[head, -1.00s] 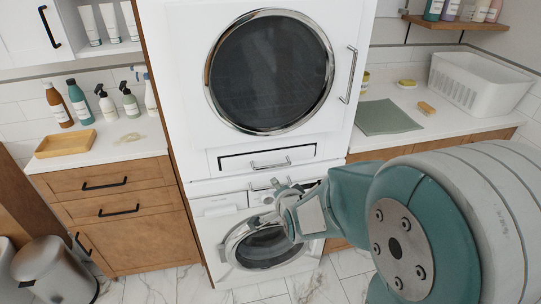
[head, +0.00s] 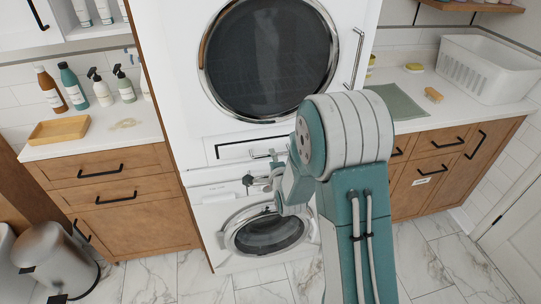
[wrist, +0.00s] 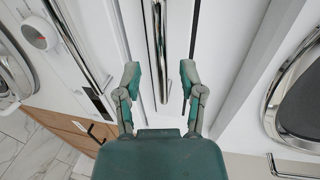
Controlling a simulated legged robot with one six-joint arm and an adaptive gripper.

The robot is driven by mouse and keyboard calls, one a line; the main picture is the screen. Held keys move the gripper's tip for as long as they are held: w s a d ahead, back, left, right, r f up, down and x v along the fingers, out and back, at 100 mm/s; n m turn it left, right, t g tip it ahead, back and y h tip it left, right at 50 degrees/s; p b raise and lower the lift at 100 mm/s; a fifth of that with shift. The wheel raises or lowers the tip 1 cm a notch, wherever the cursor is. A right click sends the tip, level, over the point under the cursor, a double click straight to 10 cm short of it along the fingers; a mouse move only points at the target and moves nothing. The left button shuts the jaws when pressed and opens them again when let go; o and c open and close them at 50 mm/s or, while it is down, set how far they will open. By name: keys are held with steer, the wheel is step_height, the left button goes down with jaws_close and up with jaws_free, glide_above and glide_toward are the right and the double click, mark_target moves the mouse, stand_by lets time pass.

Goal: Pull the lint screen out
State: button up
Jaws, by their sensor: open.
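The lint screen front (head: 232,151) is a narrow white panel with a dark outline, set below the dryer's round door. Its chrome bar handle (wrist: 160,45) stands between my fingers in the wrist view, apparently with a gap on each side. My gripper (wrist: 159,75) is open and empty. In the head view my gripper (head: 262,169) is in front of the right part of the lint screen front and covers part of it. The lint screen itself is hidden inside the machine.
The dryer door (head: 270,60) is above and the washer door (head: 265,232) below. A second metal bar (wrist: 75,45) and a dial (wrist: 36,33) lie left in the wrist view. Counters with bottles (head: 73,87) and a white basket (head: 482,70) flank the machines.

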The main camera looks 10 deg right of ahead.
steer(key=shift+x, duration=1.3)
steer(key=shift+a, duration=0.1)
jaws_close()
